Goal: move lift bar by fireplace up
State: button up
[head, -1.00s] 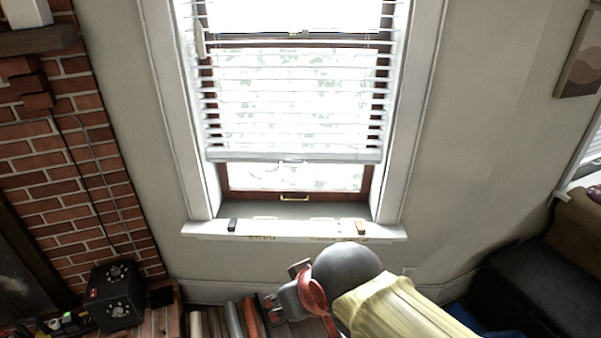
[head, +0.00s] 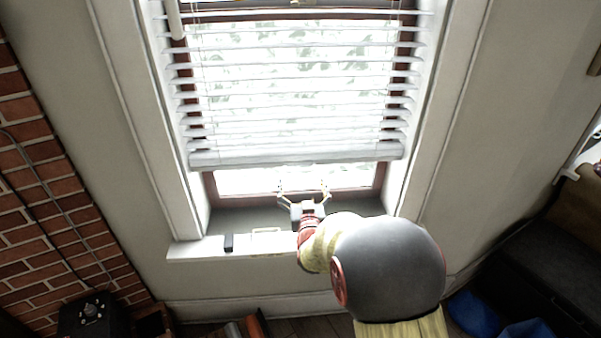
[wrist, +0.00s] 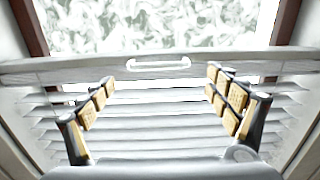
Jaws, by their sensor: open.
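The lift bar (wrist: 158,64) is a thin white handle on the bottom rail of the white blind (head: 290,95). In the wrist view it lies ahead, between the lines of my two fingers. The bottom rail (head: 295,157) hangs level across the lower window, above a strip of bare glass. In the head view the lift bar cannot be made out clearly against the bright glass. My gripper (head: 302,187) is open and empty just below the rail, with its fingers pointing at the window. In the wrist view my gripper (wrist: 160,78) shows its yellow-padded fingers wide apart, with no clear contact.
White window trim (head: 150,120) stands on both sides. A brick wall (head: 45,190) is at left, and a dark box-shaped seat (head: 530,255) is at right.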

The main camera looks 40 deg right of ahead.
jog(key=b+x, duration=0.2)
jog(key=x, duration=0.5)
jog(key=shift+w+d, duration=0.2)
jog(key=shift+d, duration=0.2)
jog(key=c, duration=0.3)
jog(key=c, duration=1.1)
jog(key=shift+o, duration=0.2)
jog(key=shift+r, duration=0.1)
notch_tip(320, 180, up, 44)
jog(key=p, duration=1.4)
jog(key=shift+r+p, duration=0.1)
jog(key=shift+p, duration=0.2)
notch_tip(320, 180, up, 29)
jog(key=p, duration=2.1)
send_over(301, 171)
jog(key=shift+w+d, duration=0.15)
jog(key=shift+w, duration=0.05)
